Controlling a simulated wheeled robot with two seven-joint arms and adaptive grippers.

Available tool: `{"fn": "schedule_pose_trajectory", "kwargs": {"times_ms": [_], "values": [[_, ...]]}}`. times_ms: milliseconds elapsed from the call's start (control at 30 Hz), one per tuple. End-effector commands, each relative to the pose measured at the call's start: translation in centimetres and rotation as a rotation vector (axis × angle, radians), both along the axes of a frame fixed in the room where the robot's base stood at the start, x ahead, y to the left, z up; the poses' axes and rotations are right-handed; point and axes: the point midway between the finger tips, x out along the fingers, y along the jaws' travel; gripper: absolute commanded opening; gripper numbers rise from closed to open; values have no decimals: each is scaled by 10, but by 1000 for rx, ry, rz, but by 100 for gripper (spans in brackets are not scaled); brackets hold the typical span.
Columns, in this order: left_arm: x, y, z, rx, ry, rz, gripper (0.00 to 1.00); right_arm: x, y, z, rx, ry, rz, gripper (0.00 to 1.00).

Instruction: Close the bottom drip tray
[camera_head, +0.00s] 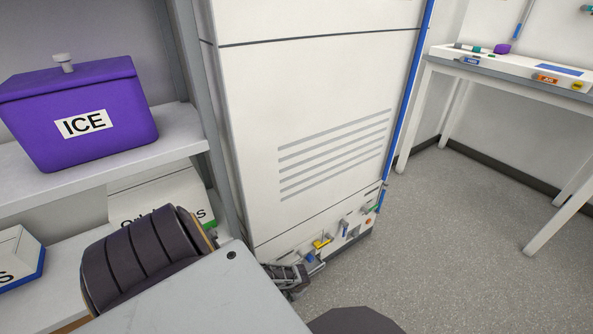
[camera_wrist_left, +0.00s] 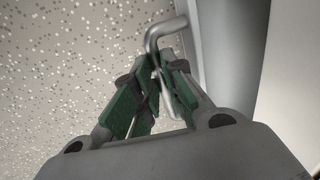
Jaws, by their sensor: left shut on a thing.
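The tall white cabinet (camera_head: 310,100) stands in the middle of the head view, with a low bottom section (camera_head: 290,247) near the floor. I cannot tell which part of it is the drip tray, or how far out it stands. My left gripper (camera_head: 300,275) is low at the front left of this section, partly behind my own arm. In the left wrist view, my left gripper (camera_wrist_left: 158,95) has its green-padded fingers shut on a bent metal bar handle (camera_wrist_left: 165,31). My right gripper is out of view.
Small yellow, blue and green fittings (camera_head: 322,243) stick out along the cabinet's base. A shelf (camera_head: 180,135) with a purple ice box (camera_head: 80,110) stands at left. A white table (camera_head: 480,69) is at right. The speckled floor (camera_head: 450,230) between is clear.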

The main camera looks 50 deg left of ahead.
Motion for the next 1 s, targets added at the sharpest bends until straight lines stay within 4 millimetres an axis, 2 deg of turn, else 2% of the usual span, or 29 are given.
{"fn": "schedule_pose_trajectory", "kwargs": {"times_ms": [33, 333, 367, 500, 1000], "values": [[-2, 5, -1, 7, 3, 1, 0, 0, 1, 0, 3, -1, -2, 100], [-2, 9, 0, 11, 3, 0, 0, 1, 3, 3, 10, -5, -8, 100], [-2, 9, 0, 11, 3, 0, 16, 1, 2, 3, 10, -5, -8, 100], [-2, 9, 0, 11, 2, 1, 34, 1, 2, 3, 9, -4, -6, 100], [0, 4, 2, 5, 0, 0, 34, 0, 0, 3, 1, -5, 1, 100]]}}
